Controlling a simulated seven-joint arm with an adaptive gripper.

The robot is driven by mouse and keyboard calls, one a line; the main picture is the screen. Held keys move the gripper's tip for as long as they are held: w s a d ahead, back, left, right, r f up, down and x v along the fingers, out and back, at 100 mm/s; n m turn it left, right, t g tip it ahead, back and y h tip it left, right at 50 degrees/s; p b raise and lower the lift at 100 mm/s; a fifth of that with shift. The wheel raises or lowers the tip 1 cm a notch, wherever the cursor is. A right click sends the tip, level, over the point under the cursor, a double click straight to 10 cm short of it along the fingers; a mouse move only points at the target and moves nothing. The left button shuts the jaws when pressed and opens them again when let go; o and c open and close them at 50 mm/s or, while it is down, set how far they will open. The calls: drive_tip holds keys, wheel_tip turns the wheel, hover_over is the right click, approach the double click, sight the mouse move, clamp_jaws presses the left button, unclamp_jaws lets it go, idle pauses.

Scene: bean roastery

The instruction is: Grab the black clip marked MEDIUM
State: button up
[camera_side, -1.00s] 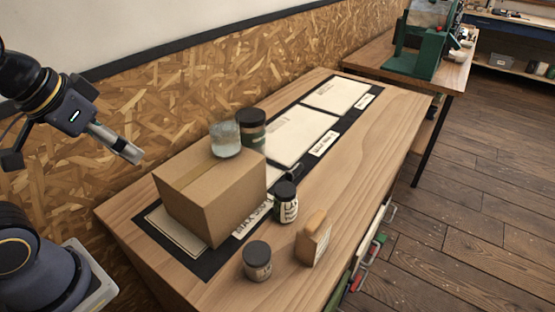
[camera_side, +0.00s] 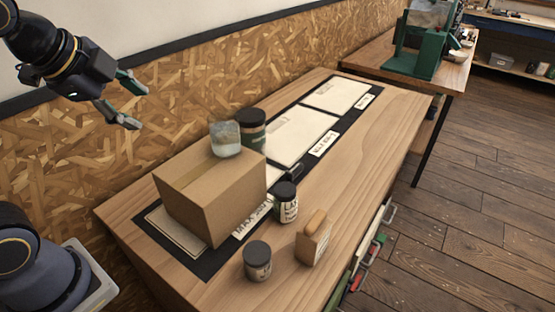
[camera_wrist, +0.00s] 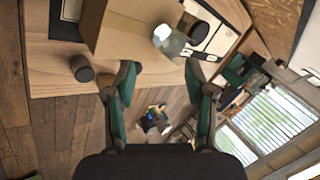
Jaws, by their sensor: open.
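I cannot make out a clip marked MEDIUM in either view. A small dark object (camera_side: 295,169) lies on the black mat just behind the black-lidded jar (camera_side: 286,203); it may be a clip, but no marking is readable. My gripper (camera_side: 141,108) is in the air at the upper left, above and to the left of the cardboard box (camera_side: 205,193), well apart from everything on the table. Its two green fingers are spread and empty. In the wrist view my gripper (camera_wrist: 163,75) is also open, with the box beyond it.
A clear glass jar (camera_side: 225,139) stands on the cardboard box, with a dark canister (camera_side: 252,128) behind. A dark-lidded tin (camera_side: 257,262) and a paper packet (camera_side: 312,243) stand near the table's front edge. White labelled sheets (camera_side: 297,135) lie on the mat.

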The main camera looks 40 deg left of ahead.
drive_tip(key=w+d+r+m+y, duration=0.1)
drive_tip(key=w+d+r+m, duration=0.1)
drive_tip(key=w+m, duration=0.65)
drive_tip(key=m+g+h, duration=0.3)
drive_tip(key=m, duration=1.3)
hover_over(293, 170)
drive_tip(key=s, duration=0.3)
drive_tip(key=f, duration=2.8)
drive_tip(key=shift+w+f, duration=0.25)
drive_tip(key=shift+f, duration=0.15)
drive_tip(key=shift+t, duration=0.3)
drive_tip(key=shift+a+x, duration=0.1)
drive_tip(key=shift+x, duration=1.35)
drive_tip(key=shift+a+x, duration=0.15)
drive_tip(key=shift+x, duration=1.3)
drive_tip(key=c, duration=0.9)
